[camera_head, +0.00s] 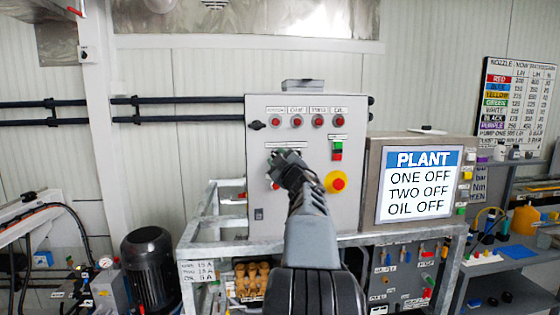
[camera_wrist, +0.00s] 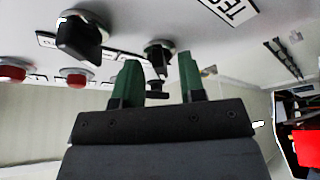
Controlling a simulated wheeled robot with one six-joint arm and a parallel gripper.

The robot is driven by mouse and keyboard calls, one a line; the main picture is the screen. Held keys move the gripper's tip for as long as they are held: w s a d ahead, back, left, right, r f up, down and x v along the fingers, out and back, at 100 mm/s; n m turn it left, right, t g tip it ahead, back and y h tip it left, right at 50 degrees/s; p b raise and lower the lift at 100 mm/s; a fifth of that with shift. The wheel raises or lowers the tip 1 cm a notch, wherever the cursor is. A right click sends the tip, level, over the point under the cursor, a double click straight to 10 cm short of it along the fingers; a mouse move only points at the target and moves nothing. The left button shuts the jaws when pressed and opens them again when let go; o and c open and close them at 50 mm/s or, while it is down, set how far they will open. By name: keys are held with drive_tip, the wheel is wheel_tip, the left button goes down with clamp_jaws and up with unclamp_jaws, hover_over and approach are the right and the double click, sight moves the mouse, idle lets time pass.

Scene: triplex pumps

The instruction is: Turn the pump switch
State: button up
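The grey control panel (camera_head: 312,160) stands ahead in the head view. My gripper (camera_head: 283,160) is in front of its middle-left part, hiding the switches behind it. In the wrist view my gripper (camera_wrist: 160,82) has two green fingertips spread apart with nothing clearly held. A black rotary switch (camera_wrist: 158,50) with a silver collar shows just beyond and between the fingertips. I cannot tell whether they touch it. A second black rotary switch (camera_wrist: 80,36) is to its left. Which of them is the pump switch I cannot read.
A row of red lamps (camera_head: 297,122) runs along the panel top, with a black knob (camera_head: 256,125) at left. A yellow-and-red emergency stop (camera_head: 338,183) sits right of my gripper. The display (camera_head: 420,184) reads ONE OFF, TWO OFF, OIL OFF. A black motor (camera_head: 150,268) stands lower left.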

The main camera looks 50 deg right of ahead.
drive_tip(key=b+v, duration=0.3)
drive_tip(key=v, duration=1.1)
drive_tip(key=shift+d+r, duration=0.1)
drive_tip(key=s+d+f+m+g+h, duration=0.5)
drive_tip(key=d+f+m+g, duration=0.1)
drive_tip(key=f+m+g, duration=0.35)
drive_tip(key=w+a+f+m+g+y+p, duration=0.15)
drive_tip(key=a+f+g+y, duration=0.25)
drive_tip(key=a+f, duration=0.5)
drive_tip(key=a+f+n+g+y+p, duration=0.1)
drive_tip(key=a+f+n+y, duration=0.2)
drive_tip(key=a, duration=1.3)
drive_tip(key=a+f+n+g+y+p, duration=0.1)
drive_tip(key=a+f+n+y, duration=0.2)
drive_tip(key=a, duration=1.3)
wheel_tip(320, 180, down, 4)
drive_tip(key=y, duration=0.3)
drive_tip(key=shift+s+y+p, duration=0.3)
